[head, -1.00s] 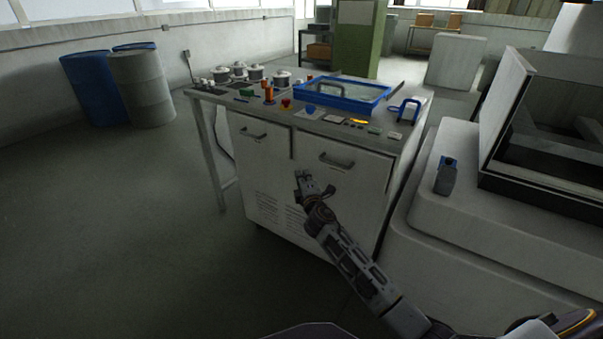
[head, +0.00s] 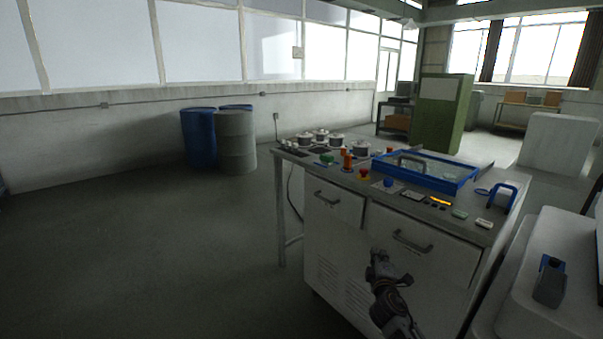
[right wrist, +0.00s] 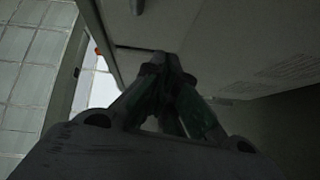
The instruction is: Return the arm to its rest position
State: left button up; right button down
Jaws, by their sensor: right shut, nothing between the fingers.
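My right gripper (head: 379,259) is in front of the white cabinet (head: 340,262), below the level of its top. Its arm comes up from the bottom edge of the head view. In the right wrist view its fingers (right wrist: 168,62) are together and hold nothing, with the pale cabinet front (right wrist: 225,35) beyond them. I cannot tell the exact gap between fingertips and cabinet. My left gripper is in neither view.
The cabinet top carries a blue-rimmed tray (head: 432,178), several pots and small controls. A white machine housing (head: 545,300) with a grey-blue device (head: 550,281) stands at right. Drums (head: 235,141) stand by the back wall. The floor at left is clear.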

pick_arm(q)
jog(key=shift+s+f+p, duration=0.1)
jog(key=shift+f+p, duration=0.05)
jog(key=shift+p, duration=0.35)
pick_arm(e)
jog(key=s+a+f+m+g+y, duration=0.1)
jog(key=s+a+f+m+g, duration=0.2)
jog(key=s+f, duration=0.7)
jog(key=s+a+f+m+g+y, duration=0.2)
jog(key=s+f+g, duration=0.5)
jog(key=s, duration=1.2)
jog(key=s+a+f+m+g+y, duration=0.1)
jog(key=s+a+f+m+g, duration=0.3)
jog(key=s+f, duration=0.9)
jog(key=s+m+g, duration=0.1)
jog(key=m, duration=0.1)
jog(key=shift+s+f+m+y, duration=0.2)
jog(key=shift+f+m+y, duration=0.1)
jog(key=shift+f, duration=0.05)
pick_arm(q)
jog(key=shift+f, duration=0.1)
pick_arm(e)
jog(key=shift+f, duration=0.1)
